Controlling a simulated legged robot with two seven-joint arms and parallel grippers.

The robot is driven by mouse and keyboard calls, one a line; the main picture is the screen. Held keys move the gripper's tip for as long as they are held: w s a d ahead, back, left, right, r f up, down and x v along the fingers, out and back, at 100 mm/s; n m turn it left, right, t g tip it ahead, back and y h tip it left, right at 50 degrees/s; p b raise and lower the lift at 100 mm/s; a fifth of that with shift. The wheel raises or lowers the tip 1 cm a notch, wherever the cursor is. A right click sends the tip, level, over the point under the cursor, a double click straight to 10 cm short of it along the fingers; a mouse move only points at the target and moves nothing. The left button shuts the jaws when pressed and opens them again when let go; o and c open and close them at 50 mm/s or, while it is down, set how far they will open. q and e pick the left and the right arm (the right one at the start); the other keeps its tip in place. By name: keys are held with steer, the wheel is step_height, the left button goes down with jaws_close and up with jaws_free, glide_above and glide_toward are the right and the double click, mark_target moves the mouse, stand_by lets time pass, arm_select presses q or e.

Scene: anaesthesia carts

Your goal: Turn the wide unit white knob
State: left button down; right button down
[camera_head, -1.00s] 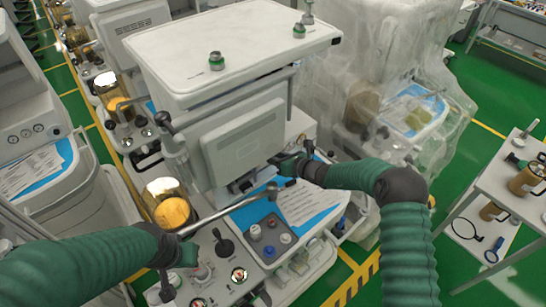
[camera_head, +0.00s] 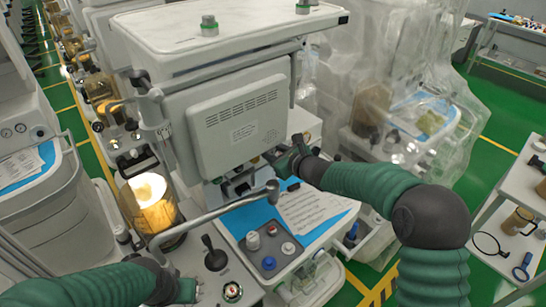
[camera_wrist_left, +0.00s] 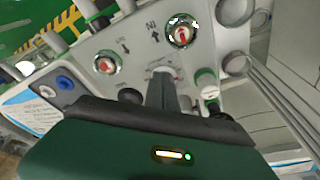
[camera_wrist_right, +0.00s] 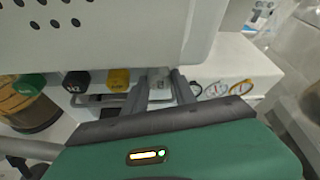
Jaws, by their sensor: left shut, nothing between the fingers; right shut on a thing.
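The wide unit (camera_head: 237,115) is the large pale machine in the middle of the head view. In the right wrist view, a row of coloured knobs sits under its grey panel, and a whitish knob (camera_wrist_right: 160,82) shows between my right fingers. My right gripper (camera_wrist_right: 161,88) is shut on this white knob, partly hidden by the fingers. In the head view my right gripper (camera_head: 285,162) reaches under the panel, and the knob is hidden. My left gripper (camera_wrist_left: 162,85) is shut and empty over the unit's lower control surface; it shows at the lower left in the head view (camera_head: 192,290).
A black knob (camera_wrist_right: 77,80) and a yellow knob (camera_wrist_right: 118,78) sit just left of the white one. A metal arm (camera_head: 215,213) crosses the blue tray (camera_head: 232,218). A glowing amber canister (camera_head: 152,205) stands left. A plastic-covered unit (camera_head: 385,95) stands right.

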steer(key=c, duration=1.3)
jaws_free()
steer(key=shift+d, duration=0.1)
steer(key=b+v, duration=0.1)
steer(key=v, duration=1.5)
steer(key=shift+s+d, duration=0.2)
steer(key=shift+s, duration=0.05)
